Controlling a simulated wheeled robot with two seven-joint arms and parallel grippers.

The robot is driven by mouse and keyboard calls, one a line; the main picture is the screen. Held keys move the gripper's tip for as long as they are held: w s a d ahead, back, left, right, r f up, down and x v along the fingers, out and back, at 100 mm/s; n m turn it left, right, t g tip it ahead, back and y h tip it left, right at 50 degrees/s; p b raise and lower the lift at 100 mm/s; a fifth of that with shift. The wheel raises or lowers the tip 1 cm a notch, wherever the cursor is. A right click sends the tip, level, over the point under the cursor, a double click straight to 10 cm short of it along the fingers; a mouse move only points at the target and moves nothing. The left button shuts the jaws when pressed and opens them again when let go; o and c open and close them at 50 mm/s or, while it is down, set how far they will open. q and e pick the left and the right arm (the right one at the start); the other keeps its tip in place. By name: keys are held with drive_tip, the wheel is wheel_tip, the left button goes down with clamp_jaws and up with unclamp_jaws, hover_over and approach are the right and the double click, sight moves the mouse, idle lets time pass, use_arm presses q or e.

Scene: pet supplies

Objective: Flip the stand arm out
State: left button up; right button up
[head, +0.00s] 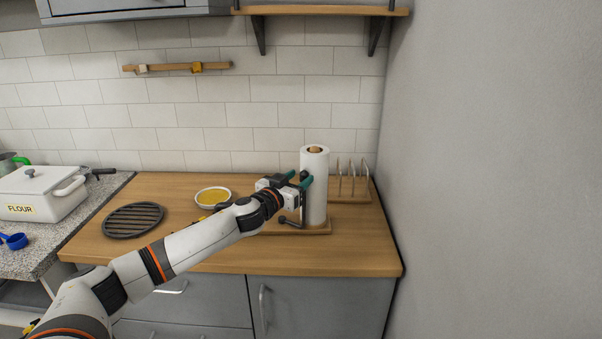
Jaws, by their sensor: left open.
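A paper towel stand with a wooden base (322,231) is on the wooden counter, near its right end. A white paper roll (317,195) stands upright on it around a wooden post (314,149). The dark stand arm (303,209) shows along the left front side of the roll, with a dark knob (283,220) low at its left. My left gripper (299,178) has teal fingertips and is open, at the left side of the roll, near the upper part of the stand arm. I cannot tell if it touches the arm. My right gripper is out of view.
A wooden rack with metal prongs (352,184) is right behind the roll. A bowl of yellow contents (213,196) and a dark round trivet (133,220) are to the left. A white flour box (40,195) stands far left. A grey wall (490,170) bounds the right side.

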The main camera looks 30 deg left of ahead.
use_arm(q)
drive_tip(key=shift+w, duration=0.85)
clamp_jaws()
